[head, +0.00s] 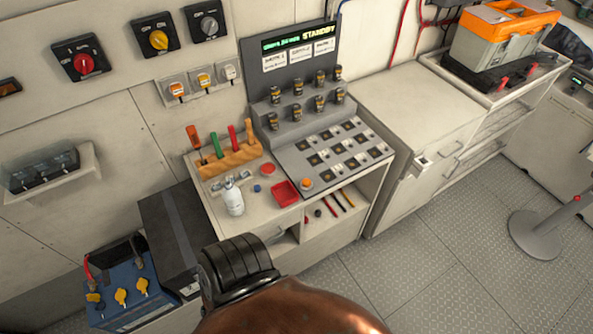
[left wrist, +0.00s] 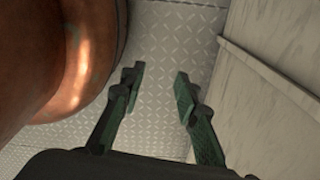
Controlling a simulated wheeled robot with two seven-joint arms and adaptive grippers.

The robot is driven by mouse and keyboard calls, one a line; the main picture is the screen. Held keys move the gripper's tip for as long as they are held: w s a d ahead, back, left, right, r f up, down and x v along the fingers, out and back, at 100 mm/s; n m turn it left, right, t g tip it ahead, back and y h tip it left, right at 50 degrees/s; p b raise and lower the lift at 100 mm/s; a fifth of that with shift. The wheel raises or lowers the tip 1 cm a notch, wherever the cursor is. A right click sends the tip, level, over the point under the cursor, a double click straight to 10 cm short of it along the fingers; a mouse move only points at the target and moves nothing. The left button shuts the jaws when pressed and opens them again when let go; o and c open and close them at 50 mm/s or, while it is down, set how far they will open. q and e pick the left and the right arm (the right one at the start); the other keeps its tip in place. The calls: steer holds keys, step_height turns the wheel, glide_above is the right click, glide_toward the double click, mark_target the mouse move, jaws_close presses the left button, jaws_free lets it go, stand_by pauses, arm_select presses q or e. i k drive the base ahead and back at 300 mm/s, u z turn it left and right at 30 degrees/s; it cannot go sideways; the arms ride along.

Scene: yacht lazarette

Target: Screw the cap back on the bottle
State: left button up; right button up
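A white bottle (head: 233,197) stands upright on the light counter (head: 262,212), near its front left corner. Its top looks greyish, and I cannot tell whether a cap is on it. A small blue round piece (head: 257,188) lies on the counter just right of the bottle; it may be the cap. A red round piece (head: 267,169) lies farther back. My left gripper (left wrist: 158,82) is open and empty in the left wrist view, over the patterned floor, away from the bottle. It does not show in the head view. My right gripper is in neither view.
A red tray (head: 285,193) sits right of the blue piece. A wooden rack (head: 229,158) of tools stands behind the bottle. A grey control console (head: 325,145) fills the counter's right side. A pale panel (left wrist: 270,75) stands right of my left gripper.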

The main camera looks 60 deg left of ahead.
mark_target(231, 195)
steer(key=i, duration=1)
steer(key=u, duration=4.15)
